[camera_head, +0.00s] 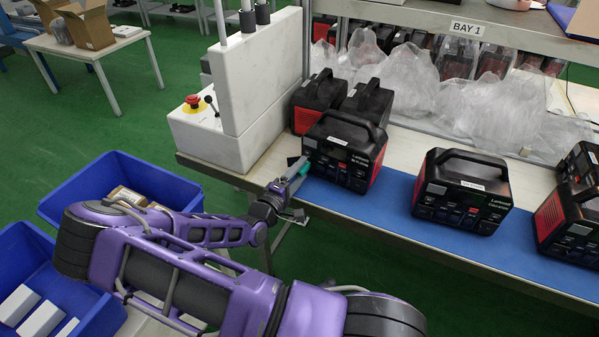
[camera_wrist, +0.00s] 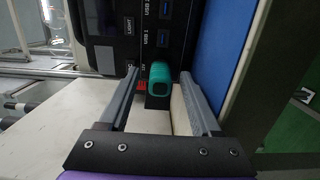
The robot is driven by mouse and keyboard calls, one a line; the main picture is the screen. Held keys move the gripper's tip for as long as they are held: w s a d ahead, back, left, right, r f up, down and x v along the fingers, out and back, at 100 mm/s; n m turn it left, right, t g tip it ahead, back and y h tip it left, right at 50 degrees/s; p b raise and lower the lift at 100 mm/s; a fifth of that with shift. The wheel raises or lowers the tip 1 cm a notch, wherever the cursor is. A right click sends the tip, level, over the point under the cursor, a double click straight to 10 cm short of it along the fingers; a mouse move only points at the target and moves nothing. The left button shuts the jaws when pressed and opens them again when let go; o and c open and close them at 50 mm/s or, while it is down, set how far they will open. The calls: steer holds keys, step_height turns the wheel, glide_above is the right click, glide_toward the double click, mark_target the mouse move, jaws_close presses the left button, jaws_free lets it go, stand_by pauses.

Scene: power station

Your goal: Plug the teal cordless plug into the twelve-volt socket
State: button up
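The teal plug (camera_wrist: 160,82) is at the front panel of a black and red power station (camera_head: 345,150), its rear end facing the wrist camera. A bit of teal also shows in the head view (camera_head: 304,168), at the panel's lower left. Whether it is seated in the twelve-volt socket cannot be told, because the plug hides what is behind it. My gripper (camera_wrist: 159,76) is open, one finger on each side of the plug, with narrow gaps visible. In the wrist view, USB ports (camera_wrist: 164,40) sit along the panel beside the plug.
More power stations (camera_head: 465,192) stand to the right on the blue mat (camera_head: 385,215), and others stand behind. Blue bins (camera_head: 85,192) lie beside my arm.

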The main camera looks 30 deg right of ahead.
steer(key=shift+a, duration=0.1)
steer(key=v, duration=1.7)
steer(key=shift+p, duration=0.3)
steer(key=shift+a, duration=0.15)
